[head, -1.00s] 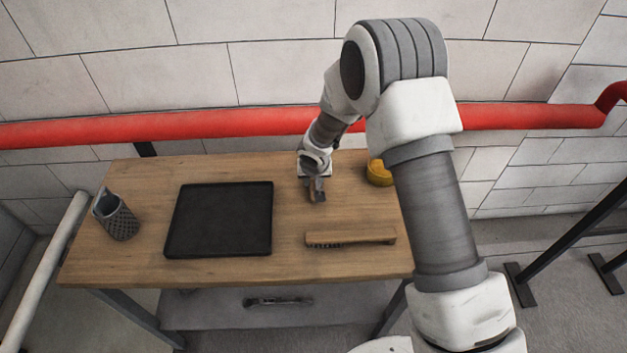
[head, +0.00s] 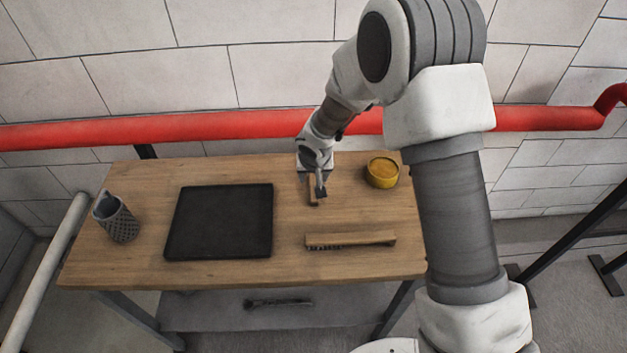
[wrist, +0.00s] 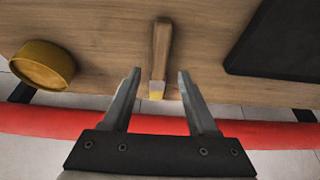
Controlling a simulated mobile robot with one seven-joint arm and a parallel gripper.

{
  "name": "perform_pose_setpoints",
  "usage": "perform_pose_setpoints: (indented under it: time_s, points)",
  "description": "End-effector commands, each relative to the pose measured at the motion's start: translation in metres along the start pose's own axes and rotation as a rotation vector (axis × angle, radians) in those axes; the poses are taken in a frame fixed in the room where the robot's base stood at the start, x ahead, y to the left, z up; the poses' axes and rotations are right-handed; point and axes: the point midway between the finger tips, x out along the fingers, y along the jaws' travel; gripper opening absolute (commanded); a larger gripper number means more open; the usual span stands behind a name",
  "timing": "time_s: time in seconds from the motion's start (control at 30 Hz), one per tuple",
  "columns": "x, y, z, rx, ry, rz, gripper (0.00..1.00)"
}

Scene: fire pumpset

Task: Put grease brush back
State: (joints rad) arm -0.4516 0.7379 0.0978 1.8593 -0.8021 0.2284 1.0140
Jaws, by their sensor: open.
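The grease brush, with a wooden handle (wrist: 161,50) and pale yellowish bristles, lies on the wooden table. In the head view the brush (head: 313,192) is partly hidden by my gripper (head: 320,184). In the wrist view my gripper (wrist: 159,70) is open, with one finger on each side of the brush's bristle end. I see gaps on both sides and no contact; the height between fingers and brush is hard to tell. A dark mesh cup (head: 119,222) with something grey inside stands at the table's left.
A yellow tin (head: 382,173) stands right of the gripper. A black tray (head: 220,222) lies left of centre. A long wooden wire brush (head: 350,239) lies at the front right. A red pipe (head: 240,126) runs along the wall behind the table (head: 289,220).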

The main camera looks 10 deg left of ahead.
Motion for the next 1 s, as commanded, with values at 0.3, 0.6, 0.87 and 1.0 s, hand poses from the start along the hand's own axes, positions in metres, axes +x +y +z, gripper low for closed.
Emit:
perform_pose_setpoints:
  time_s: [0.3, 0.6, 0.87, 1.0]
  points:
    - [-0.054, 0.0, -0.001, 0.001, 0.002, 0.0, 0.59]
    - [-0.068, 0.001, 0.0, 0.001, 0.0, 0.0, 0.59]
    - [-0.09, 0.019, -0.007, 0.014, 0.015, 0.026, 0.59]
    - [-0.139, 0.058, -0.013, 0.04, 0.039, 0.078, 0.59]
